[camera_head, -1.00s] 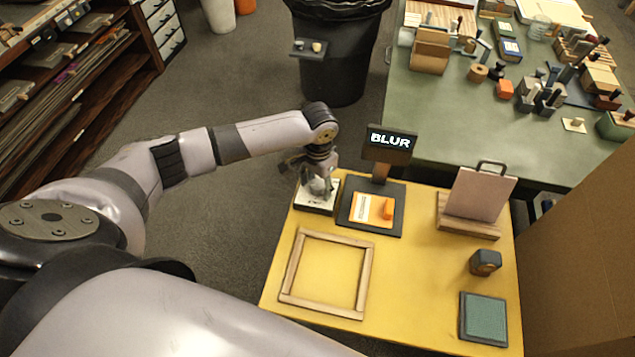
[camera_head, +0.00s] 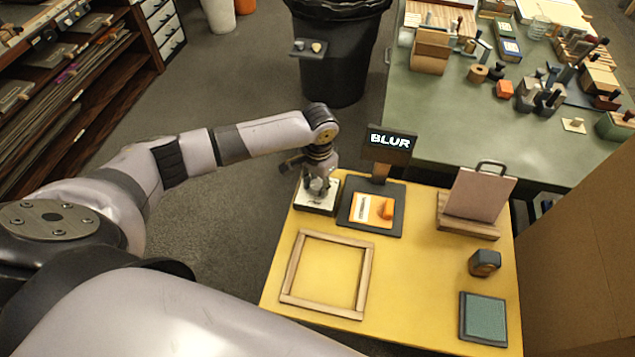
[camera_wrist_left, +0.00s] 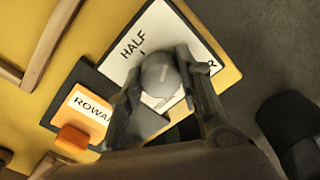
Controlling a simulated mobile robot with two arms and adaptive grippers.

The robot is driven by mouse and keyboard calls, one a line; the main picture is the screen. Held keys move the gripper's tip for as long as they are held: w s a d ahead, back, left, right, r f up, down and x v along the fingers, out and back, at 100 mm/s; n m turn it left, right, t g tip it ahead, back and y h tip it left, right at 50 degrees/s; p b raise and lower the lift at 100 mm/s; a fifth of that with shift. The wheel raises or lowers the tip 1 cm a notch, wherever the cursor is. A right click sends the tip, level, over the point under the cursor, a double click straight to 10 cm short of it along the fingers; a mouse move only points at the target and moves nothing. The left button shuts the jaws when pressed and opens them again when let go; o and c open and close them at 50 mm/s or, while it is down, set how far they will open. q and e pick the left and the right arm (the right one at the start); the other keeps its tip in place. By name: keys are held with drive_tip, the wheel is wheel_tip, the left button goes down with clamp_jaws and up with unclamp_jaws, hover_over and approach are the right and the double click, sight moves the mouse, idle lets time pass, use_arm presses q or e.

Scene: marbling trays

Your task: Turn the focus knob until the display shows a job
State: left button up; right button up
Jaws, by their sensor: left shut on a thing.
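The display (camera_head: 390,140) stands on a post and reads BLUR. The focus knob (camera_wrist_left: 160,75) is a round grey knob on a white plate (camera_head: 309,205) at the yellow table's far left corner. In the wrist view the plate carries the word HALF and another word, partly hidden, ending in R. My left gripper (camera_head: 319,190) points down over the plate, its fingers shut on the knob from both sides. Below the display, a dark base (camera_head: 353,216) holds an orange and white card (camera_head: 366,207), reading ROWA in the wrist view, with an orange block (camera_head: 384,212). My right gripper is out of view.
On the yellow table (camera_head: 412,290) lie a wooden frame (camera_head: 290,268), a pink board in a wooden stand (camera_head: 468,229), a small dark block (camera_head: 485,262) and a teal pad (camera_head: 484,317). A green table (camera_head: 440,120) with many tools stands behind.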

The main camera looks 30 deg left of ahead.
use_arm(q)
drive_tip(key=shift+r+n+p, duration=0.2)
drive_tip(key=shift+n+p, duration=0.2)
drive_tip(key=shift+p, duration=0.2)
drive_tip(key=n+p, duration=0.5)
drive_tip(key=p, duration=0.2)
drive_tip(key=shift+n, duration=0.4)
drive_tip(key=n+p, duration=0.3)
drive_tip(key=shift+f+n+p, duration=0.15)
drive_tip(key=shift+n+p, duration=0.6)
drive_tip(key=shift+n, duration=0.25)
drive_tip(key=shift+w, duration=0.1)
drive_tip(key=o, duration=1.1)
drive_tip(key=shift+o, duration=0.3)
